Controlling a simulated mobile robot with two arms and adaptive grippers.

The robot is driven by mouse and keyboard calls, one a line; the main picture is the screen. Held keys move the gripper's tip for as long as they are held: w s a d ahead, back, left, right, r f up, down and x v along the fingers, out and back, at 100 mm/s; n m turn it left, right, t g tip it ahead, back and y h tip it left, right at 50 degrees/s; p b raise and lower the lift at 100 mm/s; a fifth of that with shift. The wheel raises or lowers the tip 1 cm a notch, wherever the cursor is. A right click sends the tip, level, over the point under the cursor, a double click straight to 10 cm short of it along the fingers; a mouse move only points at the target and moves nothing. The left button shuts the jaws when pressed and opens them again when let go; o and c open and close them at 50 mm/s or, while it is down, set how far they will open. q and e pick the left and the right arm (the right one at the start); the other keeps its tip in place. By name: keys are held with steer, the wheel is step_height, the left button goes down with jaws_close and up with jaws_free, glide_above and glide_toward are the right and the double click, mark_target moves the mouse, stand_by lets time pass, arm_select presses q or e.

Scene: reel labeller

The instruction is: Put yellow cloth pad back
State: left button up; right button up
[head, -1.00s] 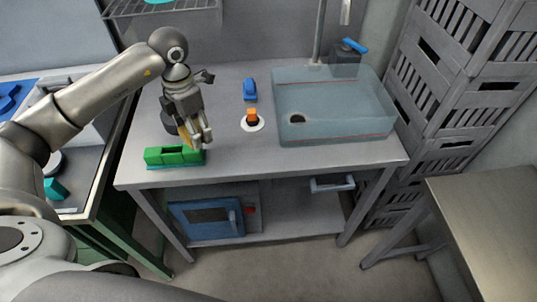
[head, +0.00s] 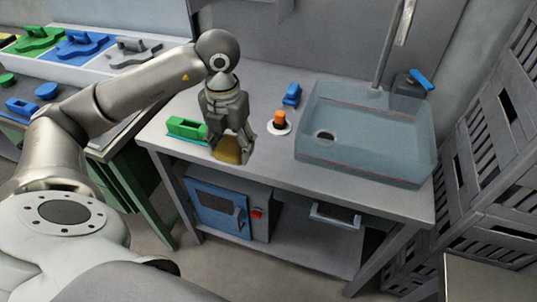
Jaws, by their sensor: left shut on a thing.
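My left gripper (head: 233,150) is shut on the yellow cloth pad (head: 228,149), a yellow-brown piece partly hidden by the fingers. It is low over the front of the grey sink bench, just right of a green open-topped holder (head: 186,127). I cannot tell whether the pad touches the bench top. The holder stands on a thin teal base near the bench's left front. My right gripper is not in view.
An orange and black object on a white disc (head: 279,123) and a blue block (head: 291,95) stand between my gripper and the translucent sink basin (head: 365,145). A tall tap rises behind the basin. Grey crates (head: 490,180) stand at right.

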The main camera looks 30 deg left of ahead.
arm_select(q)
steer(key=w+f+p, duration=0.2)
steer(key=w+f, duration=0.1)
steer(key=w, duration=0.4)
steer(key=p, duration=0.1)
glide_above(265, 158)
steer(key=f, duration=0.5)
steer(key=shift+s+a, duration=0.1)
steer(key=shift+s, duration=0.3)
steer(key=shift+w+f, duration=0.4)
steer(key=shift+f, duration=0.1)
step_height(265, 158, down, 3)
steer(key=shift+f+p, duration=0.1)
steer(key=shift+p, duration=0.35)
steer(key=shift+f, duration=0.2)
steer(key=o, duration=1)
steer(key=shift+r, duration=0.1)
